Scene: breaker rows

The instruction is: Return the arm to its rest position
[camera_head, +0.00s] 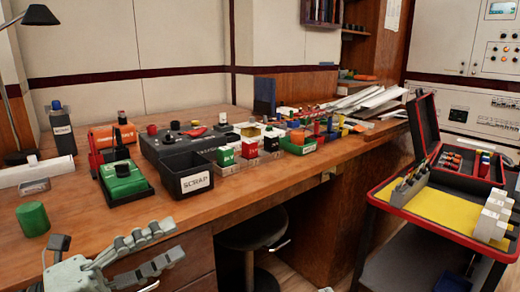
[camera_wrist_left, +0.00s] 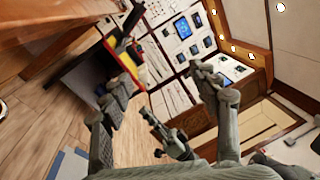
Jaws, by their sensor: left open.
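My left gripper (camera_head: 178,240) is at the lower left of the head view, in front of the workbench edge. Its two grey fingers are spread apart with nothing between them. In the left wrist view the same fingers (camera_wrist_left: 160,82) stand wide apart, with the room behind them. A grey jointed part (camera_wrist_left: 168,135) shows between and below them; it looks like part of my other arm, but its jaws cannot be made out. My right gripper does not show clearly in the head view.
The wooden workbench (camera_head: 95,210) holds a green cylinder (camera_head: 33,218), a black SCRAP bin (camera_head: 187,180) and several coloured blocks. A stool (camera_head: 252,232) stands below. A cart with a yellow-lined tray (camera_head: 440,207) is at the right. Floor between is open.

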